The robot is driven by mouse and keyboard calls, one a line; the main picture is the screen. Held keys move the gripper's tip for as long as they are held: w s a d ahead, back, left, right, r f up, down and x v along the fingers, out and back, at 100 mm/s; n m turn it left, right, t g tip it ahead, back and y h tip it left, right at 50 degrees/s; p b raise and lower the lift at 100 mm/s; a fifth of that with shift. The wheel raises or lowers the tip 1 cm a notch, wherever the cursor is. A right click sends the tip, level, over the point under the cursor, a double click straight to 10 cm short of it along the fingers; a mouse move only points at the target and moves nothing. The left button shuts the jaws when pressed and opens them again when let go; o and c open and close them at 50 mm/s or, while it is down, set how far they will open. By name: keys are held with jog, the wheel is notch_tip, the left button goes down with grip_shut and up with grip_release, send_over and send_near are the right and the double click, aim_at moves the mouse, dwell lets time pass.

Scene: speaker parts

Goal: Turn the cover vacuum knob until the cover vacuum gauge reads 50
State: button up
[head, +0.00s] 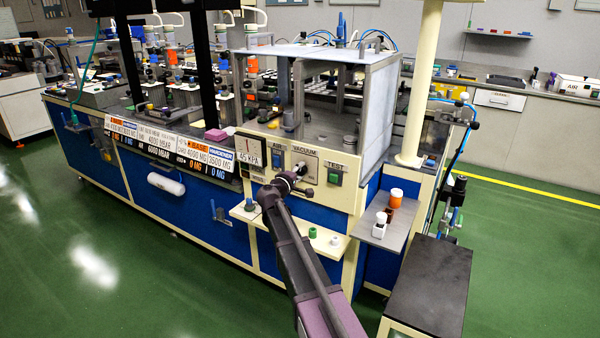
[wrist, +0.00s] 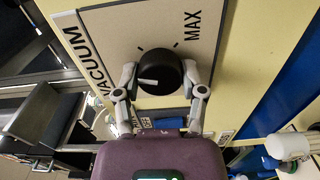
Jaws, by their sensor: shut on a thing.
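The cover vacuum knob (wrist: 160,70) is round and black, set in a beige panel plate (wrist: 110,35) lettered VACUUM and MAX. Its white pointer mark lies toward the lower left in the wrist view, away from MAX. My gripper (wrist: 160,76) has one grey finger on each side of the knob and is shut on it. In the head view my gripper (head: 296,174) reaches the VACUUM plate (head: 308,163) and mostly hides the knob. A small white gauge (head: 249,154) left of the plate seems to read 45 KPA; the print is small.
A green TEST button (head: 334,177) sits right of the plate, and an AIR switch (head: 277,159) sits left. A cream shelf (head: 290,235) with small caps runs below. A grey side shelf (head: 385,230) holds small bottles. Green floor (head: 90,230) is open at left.

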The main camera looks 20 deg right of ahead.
jog(key=shift+w, duration=0.15)
jog(key=o, duration=1.1)
jog(key=shift+o, duration=0.2)
jog(key=v, duration=1.2)
